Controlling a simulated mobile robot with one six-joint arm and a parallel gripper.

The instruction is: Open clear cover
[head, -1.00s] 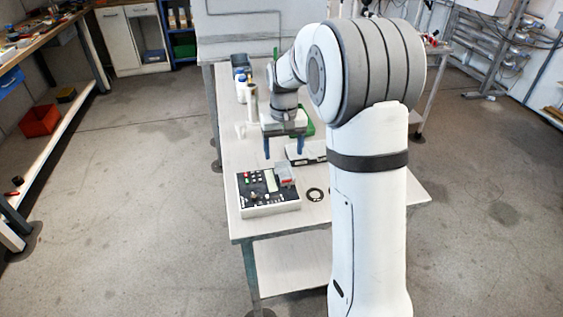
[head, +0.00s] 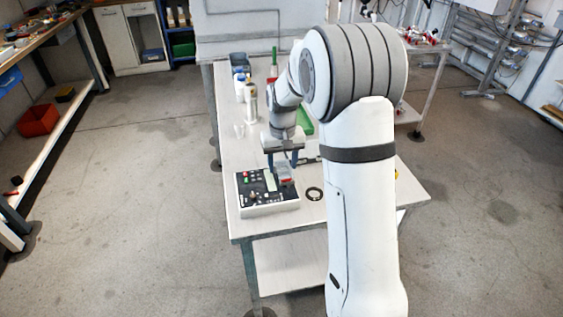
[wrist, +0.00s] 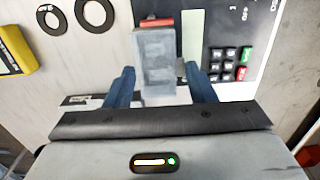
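The clear cover (head: 285,170) is a small translucent box with red showing at it, on the right part of the control box (head: 262,208). In the wrist view, the clear cover (wrist: 155,62) looks greyish, with a red strip at its far end. My gripper (head: 282,162) is over the back right of the control box, pointing down. In the wrist view my gripper (wrist: 160,88) is open, with one blue finger on each side of the cover's near end and visible gaps. Whether a finger touches it is hard to tell.
The panel has a keypad (wrist: 229,64) and a pale display (wrist: 192,36) close to the cover. A black ring (head: 314,194) lies right of the box. Bottles (head: 250,101) and a green item (head: 306,124) stand farther back.

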